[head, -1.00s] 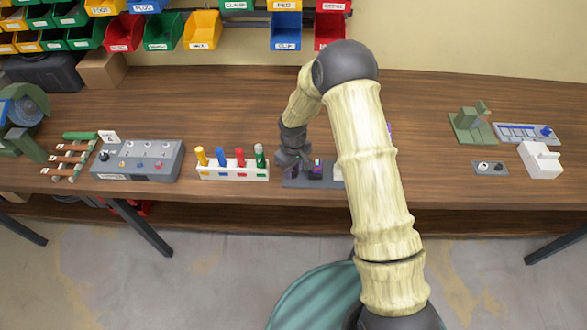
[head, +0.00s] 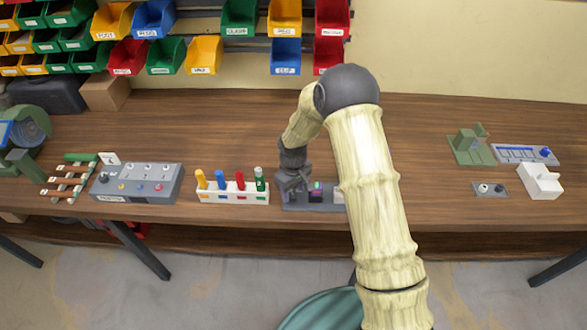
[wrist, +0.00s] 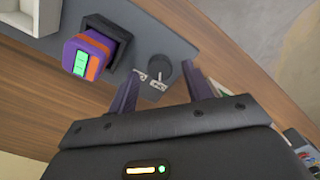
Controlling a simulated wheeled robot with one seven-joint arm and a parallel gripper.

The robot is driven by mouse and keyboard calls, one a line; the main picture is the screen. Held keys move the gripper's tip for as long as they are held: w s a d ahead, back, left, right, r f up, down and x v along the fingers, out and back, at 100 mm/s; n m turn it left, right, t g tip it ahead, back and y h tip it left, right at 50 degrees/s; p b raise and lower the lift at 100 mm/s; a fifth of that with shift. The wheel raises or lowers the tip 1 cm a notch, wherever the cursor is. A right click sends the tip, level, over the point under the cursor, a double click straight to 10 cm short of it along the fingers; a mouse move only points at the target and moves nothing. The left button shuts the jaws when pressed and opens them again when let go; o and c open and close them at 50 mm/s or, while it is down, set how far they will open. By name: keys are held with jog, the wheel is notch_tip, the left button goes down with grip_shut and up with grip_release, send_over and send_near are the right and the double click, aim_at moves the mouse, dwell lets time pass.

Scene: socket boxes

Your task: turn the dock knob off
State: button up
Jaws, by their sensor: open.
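The dock (head: 328,206) is a grey plate near the front edge of the wooden bench, and it also shows in the wrist view (wrist: 185,53). A purple and orange block with a green display (wrist: 85,58) sits at a black socket on it. The black dock knob (wrist: 158,70) stands beside that block, with small pale labels at its base. The block also shows in the head view (head: 316,191), but my gripper hides the knob there. My gripper (wrist: 163,75) is open, its two fingers apart on either side of the knob. I cannot tell if they touch it.
A white rack with coloured pegs (head: 232,196) stands just left of the dock. A grey control box (head: 137,184) lies further left. Small fixtures, including a two-knob plate (head: 490,189), sit at far right.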

aim_at(294, 195)
notch_tip(294, 195, up, 16)
jog(key=b, duration=0.1)
jog(key=shift+r+b, duration=0.15)
jog(key=shift+b, duration=0.25)
jog(key=shift+d, duration=0.1)
jog(key=s+d+r+m+t, duration=0.1)
jog(key=s+d+m, duration=0.3)
jog(key=s+d, duration=0.3)
jog(key=s+d+r+m+t, duration=0.1)
jog(key=s+d+m, duration=0.3)
jog(key=s+d, duration=0.4)
jog(key=s, duration=0.4)
jog(key=shift+s+d+r+m+t, duration=0.15)
jog(key=shift+s+r+m+t, duration=0.15)
jog(key=shift+s+r+m, duration=0.1)
